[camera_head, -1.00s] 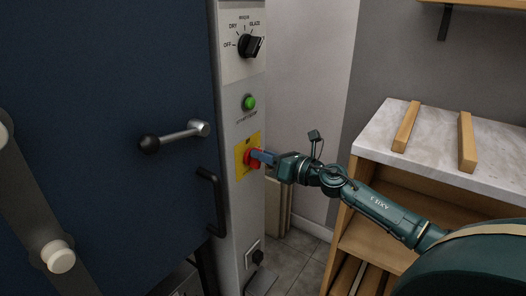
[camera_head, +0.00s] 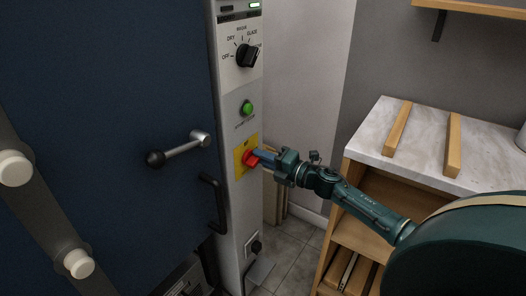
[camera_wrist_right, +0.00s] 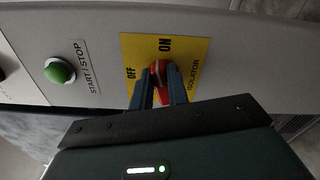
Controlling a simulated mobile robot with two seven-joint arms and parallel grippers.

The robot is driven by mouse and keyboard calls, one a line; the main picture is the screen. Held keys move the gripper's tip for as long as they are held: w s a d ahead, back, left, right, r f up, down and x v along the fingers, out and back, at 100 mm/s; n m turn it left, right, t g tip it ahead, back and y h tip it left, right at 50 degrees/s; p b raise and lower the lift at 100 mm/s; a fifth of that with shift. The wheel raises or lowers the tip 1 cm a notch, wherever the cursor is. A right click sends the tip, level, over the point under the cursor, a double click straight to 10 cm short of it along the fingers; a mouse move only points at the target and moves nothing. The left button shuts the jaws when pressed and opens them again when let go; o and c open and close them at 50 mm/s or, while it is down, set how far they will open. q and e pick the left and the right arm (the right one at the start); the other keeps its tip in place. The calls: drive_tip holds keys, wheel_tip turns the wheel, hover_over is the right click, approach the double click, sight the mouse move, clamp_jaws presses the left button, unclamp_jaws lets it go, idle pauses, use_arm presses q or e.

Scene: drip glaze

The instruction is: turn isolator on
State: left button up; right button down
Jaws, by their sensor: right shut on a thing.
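The isolator is a red knob (camera_head: 250,158) on a yellow plate (camera_head: 239,163), low on the grey control panel. My right gripper (camera_head: 261,156) reaches it from the right and is shut on the knob. In the right wrist view the red knob (camera_wrist_right: 155,70) sits between the two blue fingers (camera_wrist_right: 158,90), which hide part of it. The printed words OFF and ON show beside it; the knob's visible end points up in that picture, between the words. Its exact setting is hard to tell. My left gripper is not in view.
Above the isolator are a green start/stop button (camera_head: 247,108) and a black selector dial (camera_head: 247,55). A small display at the top has a green light (camera_head: 254,5). A blue door with a handle (camera_head: 180,149) is left. A marble-topped shelf unit (camera_head: 425,150) stands right.

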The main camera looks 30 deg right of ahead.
use_arm(q)
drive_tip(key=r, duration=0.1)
drive_tip(key=p, duration=0.1)
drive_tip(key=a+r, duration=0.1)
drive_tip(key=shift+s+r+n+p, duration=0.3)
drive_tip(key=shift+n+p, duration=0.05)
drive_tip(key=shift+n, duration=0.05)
use_arm(e)
drive_tip(key=m, duration=0.3)
drive_tip(key=shift+f, duration=0.25)
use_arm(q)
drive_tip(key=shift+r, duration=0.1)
use_arm(e)
drive_tip(key=shift+m, duration=0.3)
drive_tip(key=c, duration=1.4)
unclamp_jaws()
drive_tip(key=shift+o, duration=0.2)
